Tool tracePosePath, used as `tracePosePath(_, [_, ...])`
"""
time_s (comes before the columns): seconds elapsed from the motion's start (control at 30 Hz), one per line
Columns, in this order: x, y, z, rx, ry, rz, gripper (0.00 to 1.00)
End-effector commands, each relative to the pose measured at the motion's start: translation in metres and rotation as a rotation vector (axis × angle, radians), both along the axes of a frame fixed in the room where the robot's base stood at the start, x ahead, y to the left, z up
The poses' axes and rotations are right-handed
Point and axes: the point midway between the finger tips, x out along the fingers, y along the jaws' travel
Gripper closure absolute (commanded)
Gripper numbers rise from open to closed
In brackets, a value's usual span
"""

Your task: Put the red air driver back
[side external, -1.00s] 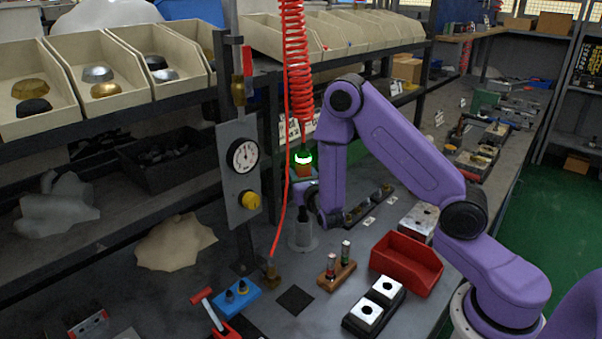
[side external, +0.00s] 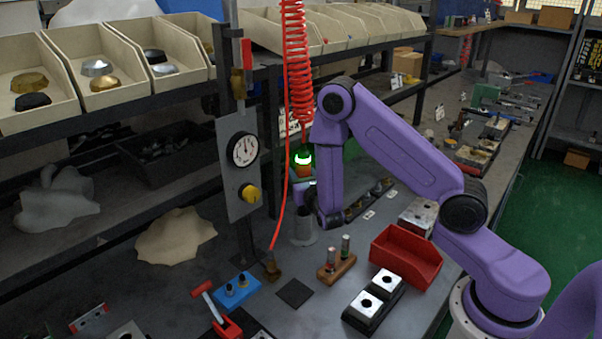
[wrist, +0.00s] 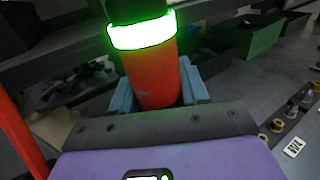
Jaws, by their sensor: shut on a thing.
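The red air driver (wrist: 155,75) has a glowing green ring near its top. My gripper (wrist: 158,95) is shut around its red body, with a blue-grey finger on each side. In the side view the driver (side external: 302,171) hangs upright below the red coiled hose (side external: 296,65). It is above a grey cylindrical holder (side external: 303,230) on the bench. My gripper (side external: 303,190) is partly hidden by my arm there. The driver's lower end is hidden, so I cannot tell whether it is inside the holder.
A panel with a gauge (side external: 243,150) and yellow knob stands left of the holder. A blue block (side external: 237,290), a wooden block with two pegs (side external: 337,265), valve blocks (side external: 374,298) and a red bin (side external: 406,257) lie in front. Shelf bins (side external: 120,70) stand behind at left.

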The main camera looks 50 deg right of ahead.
Motion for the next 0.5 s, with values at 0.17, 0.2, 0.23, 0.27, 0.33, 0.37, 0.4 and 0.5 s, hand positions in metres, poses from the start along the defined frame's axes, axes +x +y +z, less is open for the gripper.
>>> tracePosePath(0.17, [0.0005, 0.0002, -0.0021, -0.001, -0.006, 0.000, 1.00])
tracePosePath(0.2, [0.0005, 0.0002, -0.0029, -0.001, -0.006, 0.000, 1.00])
tracePosePath(0.23, [0.0005, 0.0002, -0.0035, -0.001, -0.006, 0.000, 1.00])
tracePosePath(0.27, [0.0005, 0.0002, -0.0041, -0.001, -0.006, 0.000, 1.00])
tracePosePath(0.33, [0.0005, 0.0002, -0.0053, -0.001, -0.006, 0.000, 1.00])
tracePosePath(0.37, [0.0005, 0.0002, -0.0059, -0.001, -0.006, 0.000, 1.00])
tracePosePath(0.4, [0.0005, 0.0002, -0.0066, -0.001, -0.006, 0.000, 1.00])
tracePosePath(0.5, [0.0005, 0.0002, -0.0085, -0.001, -0.006, 0.000, 1.00])
